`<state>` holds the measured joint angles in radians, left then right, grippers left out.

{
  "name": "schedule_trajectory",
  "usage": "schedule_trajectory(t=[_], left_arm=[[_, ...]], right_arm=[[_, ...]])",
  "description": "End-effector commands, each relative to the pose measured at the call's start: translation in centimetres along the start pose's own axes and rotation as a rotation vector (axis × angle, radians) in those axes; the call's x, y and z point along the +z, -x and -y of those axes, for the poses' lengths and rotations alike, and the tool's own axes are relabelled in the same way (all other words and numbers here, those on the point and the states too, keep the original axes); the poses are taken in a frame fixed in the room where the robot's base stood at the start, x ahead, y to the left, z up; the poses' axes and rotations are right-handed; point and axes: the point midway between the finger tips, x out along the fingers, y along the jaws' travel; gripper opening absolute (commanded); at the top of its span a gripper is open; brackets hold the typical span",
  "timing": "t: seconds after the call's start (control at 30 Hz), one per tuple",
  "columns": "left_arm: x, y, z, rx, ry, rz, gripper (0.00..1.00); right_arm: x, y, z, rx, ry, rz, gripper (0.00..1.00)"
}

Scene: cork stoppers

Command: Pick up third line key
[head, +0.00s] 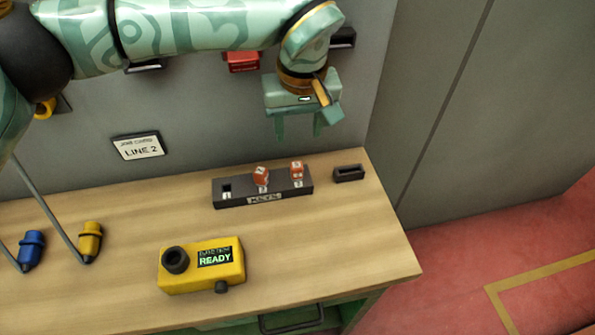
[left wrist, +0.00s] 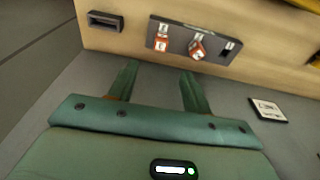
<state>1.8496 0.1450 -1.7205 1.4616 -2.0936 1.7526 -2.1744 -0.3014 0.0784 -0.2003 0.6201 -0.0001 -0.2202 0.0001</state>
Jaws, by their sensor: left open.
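A dark key rack (head: 236,200) marked KEYS stands on the wooden bench, with three numbered slots. The leftmost slot is empty. An orange-red key (head: 261,176) is in the middle slot, and the third key (head: 297,169), also orange-red, is in the right slot. In the left wrist view the rack is turned about, with the third key (left wrist: 162,42) at the left and the middle key (left wrist: 197,49) to its right. My left gripper (head: 298,132) is open and empty, fingers pointing down, above and behind the rack near the wall. My right gripper is out of view.
A small dark empty holder (head: 348,173) stands right of the rack. A yellow device reading READY (head: 203,266) is in front. Blue (head: 31,250) and yellow (head: 90,242) plugs with cords lie left. A LINE 2 sign (head: 139,146) is on the wall.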

Motion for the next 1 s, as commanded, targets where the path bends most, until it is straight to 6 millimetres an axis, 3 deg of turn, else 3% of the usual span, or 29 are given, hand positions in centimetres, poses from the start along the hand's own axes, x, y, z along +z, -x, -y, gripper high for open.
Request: schedule_trajectory(t=[0.03,0.1,0.37,0.6,0.93,1.0], left_arm=[[0.1,-1.6,0.0,-0.001,0.001,0.006,0.49],[0.1,-3.0,0.0,0.000,0.002,0.005,0.49],[0.1,-5.5,0.0,0.003,0.002,0.003,0.49],[0.4,-9.4,0.1,0.002,0.002,0.007,0.49],[0.3,-10.2,0.1,0.004,0.001,0.001,0.49],[0.3,-10.2,0.1,0.004,0.001,0.001,0.32]], right_arm=[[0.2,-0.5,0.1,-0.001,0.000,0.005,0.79],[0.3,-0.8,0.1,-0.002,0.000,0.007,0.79],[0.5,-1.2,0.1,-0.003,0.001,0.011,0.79],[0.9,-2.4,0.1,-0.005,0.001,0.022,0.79],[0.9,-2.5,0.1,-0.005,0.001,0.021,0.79],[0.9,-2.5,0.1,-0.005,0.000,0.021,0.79]])
